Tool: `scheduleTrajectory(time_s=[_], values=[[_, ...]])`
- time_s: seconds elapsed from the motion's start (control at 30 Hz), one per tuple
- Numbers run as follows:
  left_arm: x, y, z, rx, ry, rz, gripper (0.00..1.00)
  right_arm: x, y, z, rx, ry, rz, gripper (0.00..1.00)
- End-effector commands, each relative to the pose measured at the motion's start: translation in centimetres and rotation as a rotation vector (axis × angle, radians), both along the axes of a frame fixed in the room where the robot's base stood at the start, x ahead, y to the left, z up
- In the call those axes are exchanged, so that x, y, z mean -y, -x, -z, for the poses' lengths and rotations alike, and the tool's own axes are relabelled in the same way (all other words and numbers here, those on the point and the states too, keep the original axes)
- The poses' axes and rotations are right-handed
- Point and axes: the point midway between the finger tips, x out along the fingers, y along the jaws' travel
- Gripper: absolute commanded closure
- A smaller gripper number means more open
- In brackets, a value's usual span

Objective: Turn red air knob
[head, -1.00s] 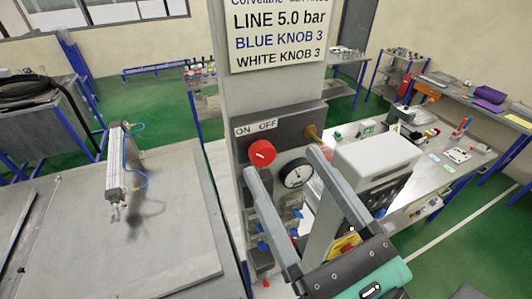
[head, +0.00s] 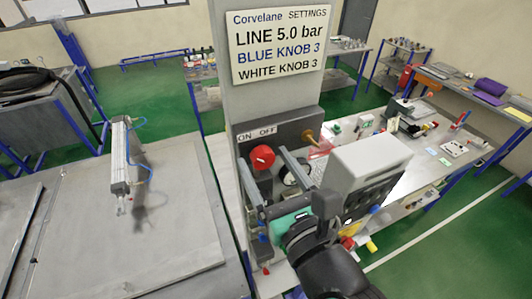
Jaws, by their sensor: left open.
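The red knob (head: 263,155) is round and sits on the grey panel (head: 290,128) of the post in the head view, just below an ON/OFF label (head: 257,133). My left gripper (head: 264,157) is open. Its two grey fingers point up at the panel, one on each side of the red knob in the picture. I cannot tell whether either finger touches the knob. The right finger partly hides the pressure gauge (head: 296,174). My right gripper is not in view.
A settings sign (head: 280,45) hangs above the panel. A brass fitting (head: 309,135) and a grey-white box (head: 366,162) stand right of the knob. A grey table (head: 80,225) with an upright cylinder (head: 120,160) is at left. Workbenches line the right.

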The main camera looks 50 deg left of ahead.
Motion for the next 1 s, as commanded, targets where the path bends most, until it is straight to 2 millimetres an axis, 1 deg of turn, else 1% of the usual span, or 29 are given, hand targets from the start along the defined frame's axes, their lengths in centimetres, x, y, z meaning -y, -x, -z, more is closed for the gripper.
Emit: scheduleTrajectory(time_s=[0.1,0.3,0.37,0.4,0.47,0.5,0.57,0.6,0.73,0.77,1.0], values=[[-0.54,-0.12,-0.02,0.001,-0.001,-0.001,0.2,0.0,-0.01,-0.21,0.0,0.0,0.0,0.5],[-0.54,-0.13,0.04,0.002,0.001,0.0,0.2,0.01,-0.01,-0.14,0.0,0.0,0.0,0.5],[-0.53,-0.12,0.04,0.002,0.001,0.0,0.31,0.01,-0.01,-0.14,0.0,0.0,0.0,0.5],[-0.52,-0.12,0.03,0.001,0.0,0.0,0.38,0.0,-0.01,-0.14,0.0,0.0,0.0,0.5],[-0.52,-0.12,0.03,0.001,0.0,0.0,0.49,0.0,-0.01,-0.14,0.0,0.0,0.0,0.5],[-0.51,-0.12,0.03,0.001,0.0,0.0,0.56,0.0,-0.01,-0.14,0.0,0.0,0.0,0.5],[-0.51,-0.12,0.03,0.001,0.0,0.0,0.67,0.0,-0.01,-0.14,0.0,0.0,0.0,0.5],[-0.51,-0.12,0.03,0.001,0.0,0.0,0.74,0.0,0.0,-0.15,0.0,0.0,0.0,0.5],[-0.5,-0.12,0.02,0.001,0.0,-0.001,0.97,0.0,0.0,-0.15,0.0,0.0,0.0,0.5],[-0.5,-0.12,0.02,0.001,0.0,0.0,1.0,0.0,0.0,-0.15,0.0,0.0,0.0,0.5],[-0.5,-0.11,0.03,-0.012,-0.003,-0.001,1.0,0.0,0.0,-0.08,0.0,0.0,0.0,0.5]])
